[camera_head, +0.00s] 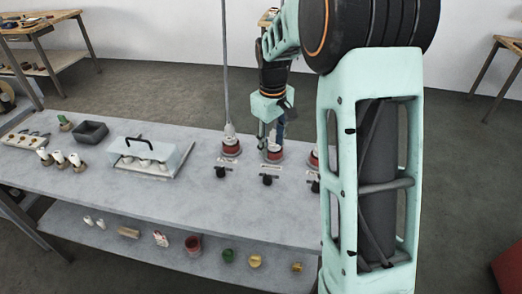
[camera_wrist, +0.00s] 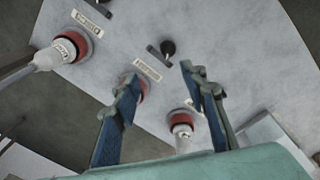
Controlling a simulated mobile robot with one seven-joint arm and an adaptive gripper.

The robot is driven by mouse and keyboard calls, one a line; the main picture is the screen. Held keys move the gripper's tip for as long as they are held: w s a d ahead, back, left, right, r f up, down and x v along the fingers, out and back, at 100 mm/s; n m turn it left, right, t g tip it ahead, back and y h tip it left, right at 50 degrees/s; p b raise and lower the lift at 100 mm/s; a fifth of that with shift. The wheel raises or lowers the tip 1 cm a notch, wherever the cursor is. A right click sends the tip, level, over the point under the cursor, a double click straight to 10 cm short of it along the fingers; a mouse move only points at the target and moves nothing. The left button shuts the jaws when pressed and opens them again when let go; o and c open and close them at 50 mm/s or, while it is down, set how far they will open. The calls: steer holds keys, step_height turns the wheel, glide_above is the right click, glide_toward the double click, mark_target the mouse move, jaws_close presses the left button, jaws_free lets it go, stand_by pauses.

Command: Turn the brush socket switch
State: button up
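On the grey table, red-ringed sockets stand in a row: a left socket (camera_head: 231,147) with a plug and cable, a middle socket (camera_head: 274,154), and a right socket (camera_head: 314,157) partly hidden by my arm. Each has a small label and a black switch in front: left switch (camera_head: 220,171), middle switch (camera_head: 267,180), right switch (camera_head: 314,186). The labels are too blurred to tell which is the brush socket. My gripper (camera_head: 268,136) is above the middle socket, pointing down. In the wrist view its fingers (camera_wrist: 161,74) are apart and empty, with a black switch (camera_wrist: 168,47) just beyond them.
The cable (camera_head: 225,75) rises from the left socket. A handled fixture (camera_head: 150,152), a dark tray (camera_head: 90,131) and several brushes stand to the left. Jars and small parts lie on the lower shelf (camera_head: 140,262). The front of the tabletop is clear.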

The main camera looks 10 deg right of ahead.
mark_target(267, 175)
steer(key=f, duration=0.4)
steer(key=f+n+p, duration=0.1)
steer(key=f, duration=0.4)
steer(key=a+f+n, duration=0.1)
steer(key=f, duration=0.3)
steer(key=shift+w+f+g, duration=0.15)
steer(key=shift+f+g, duration=0.25)
jaws_close()
